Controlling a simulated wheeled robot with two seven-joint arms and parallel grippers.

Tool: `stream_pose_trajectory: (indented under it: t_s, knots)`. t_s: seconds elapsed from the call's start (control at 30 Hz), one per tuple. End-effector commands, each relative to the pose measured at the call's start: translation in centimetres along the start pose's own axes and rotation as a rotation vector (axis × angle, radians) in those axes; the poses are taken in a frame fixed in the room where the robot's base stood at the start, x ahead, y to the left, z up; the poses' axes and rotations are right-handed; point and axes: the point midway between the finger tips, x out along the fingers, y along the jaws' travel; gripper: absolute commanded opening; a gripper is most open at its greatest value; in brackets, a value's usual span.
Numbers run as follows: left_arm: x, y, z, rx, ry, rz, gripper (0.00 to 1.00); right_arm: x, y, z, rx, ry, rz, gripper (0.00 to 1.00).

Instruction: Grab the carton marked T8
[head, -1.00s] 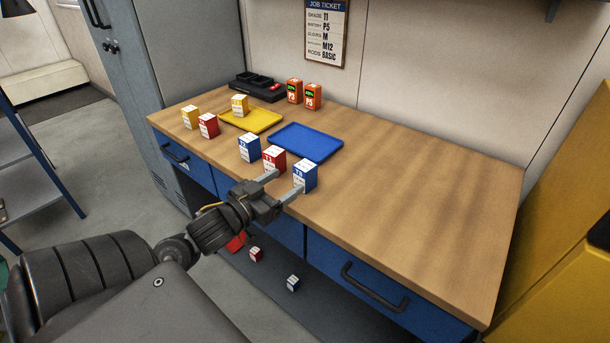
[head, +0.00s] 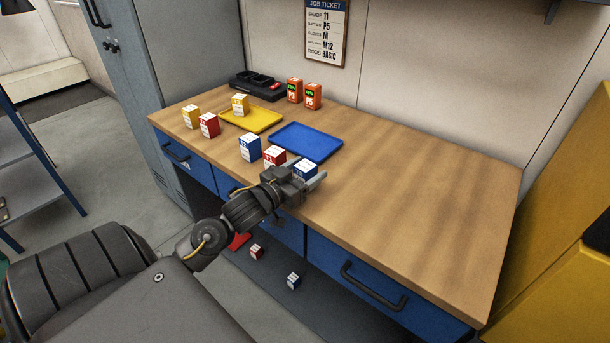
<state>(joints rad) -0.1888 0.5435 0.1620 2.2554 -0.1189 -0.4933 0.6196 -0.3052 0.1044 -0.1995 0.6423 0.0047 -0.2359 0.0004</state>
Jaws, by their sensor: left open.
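A blue-and-white carton (head: 306,166) stands at the right end of the front row on the bench. Its label read like T8 a second ago; now my gripper hides most of its front. My left gripper (head: 304,176) is open at this carton, with one finger showing at its right side. I cannot tell whether the fingers touch it. A red-and-white carton (head: 274,154) stands just left of it, partly hidden by the gripper. Another blue carton (head: 250,148) stands further left. My right gripper is not in view.
A blue tray (head: 310,140) lies behind the front cartons. A yellow tray (head: 262,122) bears a yellow carton (head: 240,104). Yellow (head: 191,116) and red (head: 209,125) cartons stand at left. The bench's right half (head: 420,200) is clear.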

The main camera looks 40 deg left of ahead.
Motion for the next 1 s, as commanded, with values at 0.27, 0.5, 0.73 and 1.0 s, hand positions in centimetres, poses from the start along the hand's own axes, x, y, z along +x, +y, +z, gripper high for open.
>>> stream_pose_trajectory:
  t_s: [0.27, 0.5, 0.73, 1.0]
  knots:
    - [0.0, 0.0, 0.0, -0.001, 0.0, 0.0, 0.39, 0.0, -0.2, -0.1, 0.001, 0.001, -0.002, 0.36]
    - [0.0, 0.0, 0.0, -0.001, 0.001, 0.0, 0.17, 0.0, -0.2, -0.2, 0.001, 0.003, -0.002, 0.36]
    - [0.0, 0.0, -0.2, 0.0, 0.001, 0.0, 0.17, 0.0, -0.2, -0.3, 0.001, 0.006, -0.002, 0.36]
    - [0.0, 0.0, -3.0, 0.003, 0.004, 0.001, 0.17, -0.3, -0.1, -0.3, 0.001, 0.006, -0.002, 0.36]
